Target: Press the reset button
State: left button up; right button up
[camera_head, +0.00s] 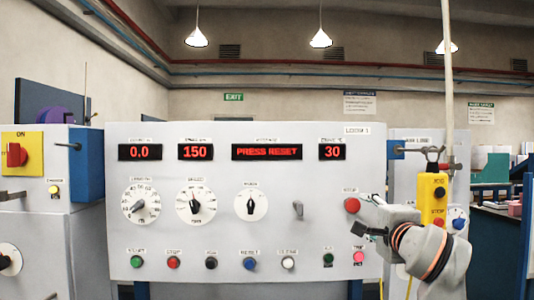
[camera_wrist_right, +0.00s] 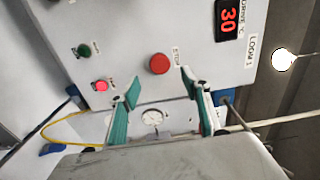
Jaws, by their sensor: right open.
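The blue reset button (camera_head: 249,263) sits in the bottom row of the grey control panel (camera_head: 290,200), under a label reading RESET. The panel's display (camera_head: 267,152) reads PRESS RESET. My right gripper (camera_head: 363,216) is at the panel's right side, to the right of the reset button and higher in the picture. In the right wrist view its fingers (camera_wrist_right: 160,83) are apart and empty. The large red stop button (camera_wrist_right: 159,63) appears between and beyond the fingertips. The reset button is not in the right wrist view. My left gripper is not in view.
The bottom row also holds green (camera_head: 137,261), red (camera_head: 173,262), black (camera_head: 211,262), white (camera_head: 288,263) and pink (camera_head: 359,257) buttons. A small lever (camera_head: 298,210) sticks out mid-panel. A yellow pendant box (camera_head: 433,200) hangs on the right. The panel front left of my gripper is unobstructed.

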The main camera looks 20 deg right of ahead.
grip_shut()
dwell(1.2)
